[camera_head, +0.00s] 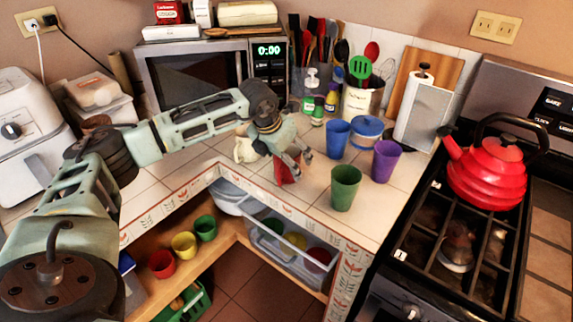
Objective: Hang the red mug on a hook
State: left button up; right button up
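A red cup or mug (285,173) stands on the tiled counter in the corner, largely hidden behind my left gripper. My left gripper (298,161) reaches in from the left and points down at the red mug, its fingers overlapping the mug's upper part. Whether the fingers touch or grip the mug cannot be told. Another red cup (161,263) sits on the lower wooden shelf at the left. I cannot make out any hook. My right gripper is out of view.
Near the mug stand a green cup (345,187), a blue cup (337,137), a purple cup (385,160) and a white pitcher-like object (246,149). A microwave (196,75) is behind. A red kettle (487,170) sits on the stove (455,250) at right.

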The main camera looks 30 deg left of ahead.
pick_arm(q)
jog(key=c, duration=1.6)
jog(key=shift+o, duration=0.2)
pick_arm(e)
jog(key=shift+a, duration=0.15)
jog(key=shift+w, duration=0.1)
pick_arm(q)
jog(key=shift+r, duration=0.25)
notch_tip(320, 180, up, 10)
jog(key=b, duration=0.2)
jog(key=shift+f, duration=0.2)
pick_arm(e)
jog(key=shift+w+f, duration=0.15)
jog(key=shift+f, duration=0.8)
